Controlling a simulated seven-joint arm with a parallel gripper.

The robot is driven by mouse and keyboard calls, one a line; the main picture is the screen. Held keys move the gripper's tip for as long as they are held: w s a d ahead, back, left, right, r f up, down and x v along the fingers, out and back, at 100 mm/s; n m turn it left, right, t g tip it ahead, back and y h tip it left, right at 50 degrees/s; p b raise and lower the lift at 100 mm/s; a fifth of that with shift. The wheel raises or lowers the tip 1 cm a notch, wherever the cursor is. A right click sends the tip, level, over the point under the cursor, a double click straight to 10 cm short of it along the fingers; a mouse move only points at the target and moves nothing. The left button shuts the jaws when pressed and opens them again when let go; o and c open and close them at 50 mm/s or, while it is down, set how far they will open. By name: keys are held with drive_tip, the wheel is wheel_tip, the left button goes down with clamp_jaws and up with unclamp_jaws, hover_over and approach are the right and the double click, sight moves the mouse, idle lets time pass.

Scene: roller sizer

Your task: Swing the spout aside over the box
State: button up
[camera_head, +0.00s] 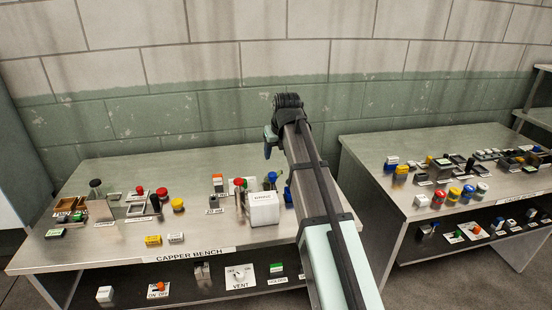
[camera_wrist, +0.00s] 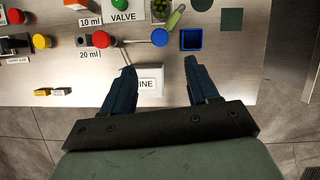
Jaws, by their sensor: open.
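A thin rod (camera_wrist: 128,41), which looks like the spout, runs from a red knob (camera_wrist: 100,39) to a blue ball (camera_wrist: 160,37) in the wrist view. The ball end lies just left of a small open blue box (camera_wrist: 191,39), apart from it. In the head view the red knob (camera_head: 239,182) and blue ball (camera_head: 272,177) stand behind a white block, and the box (camera_head: 288,196) is partly hidden by my arm. My gripper (camera_wrist: 160,66) is open and empty, its blue fingers apart above the bench's front part, nearer the front edge than the spout. It also shows in the head view (camera_head: 269,142).
A white labelled block (camera_wrist: 149,80) sits below and between my fingers. A green piece (camera_wrist: 175,19) lies close behind the blue ball. Bare bench (camera_wrist: 235,65) lies right of the box.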

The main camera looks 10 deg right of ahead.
drive_tip(key=shift+s+r, duration=0.25)
drive_tip(key=shift+r, duration=0.3)
